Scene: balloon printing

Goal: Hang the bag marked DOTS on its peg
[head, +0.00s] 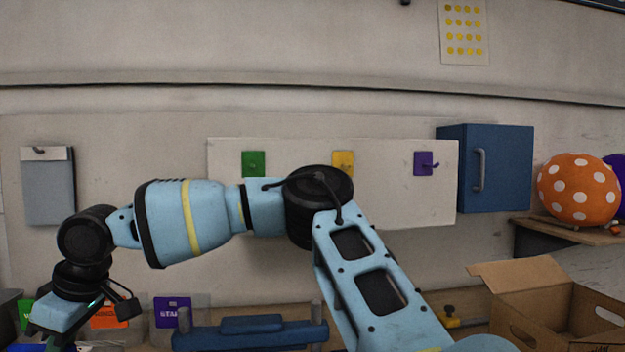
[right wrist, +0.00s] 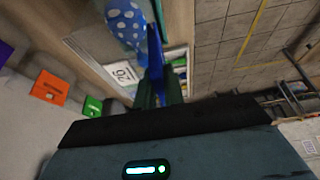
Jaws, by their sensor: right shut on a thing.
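My right gripper (head: 58,338) is low at the far left of the head view, below the wall board. In the right wrist view its dark fingers (right wrist: 158,92) are shut on a narrow blue thing (right wrist: 155,55); I cannot tell whether this is the DOTS bag, and no DOTS lettering is readable. On the white board (head: 300,208) are a green peg (head: 253,163), a yellow peg (head: 343,158) and a purple peg (head: 424,163), with no bag on them. A poster with yellow dots (head: 463,32) hangs above. My left gripper is not in view.
Bags with green (head: 25,312), orange (head: 108,317) and purple (head: 172,312) labels stand low at the left. A blue cabinet (head: 497,168) juts out right of the board. An open cardboard box (head: 545,310) and an orange dotted balloon (head: 578,190) are at right.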

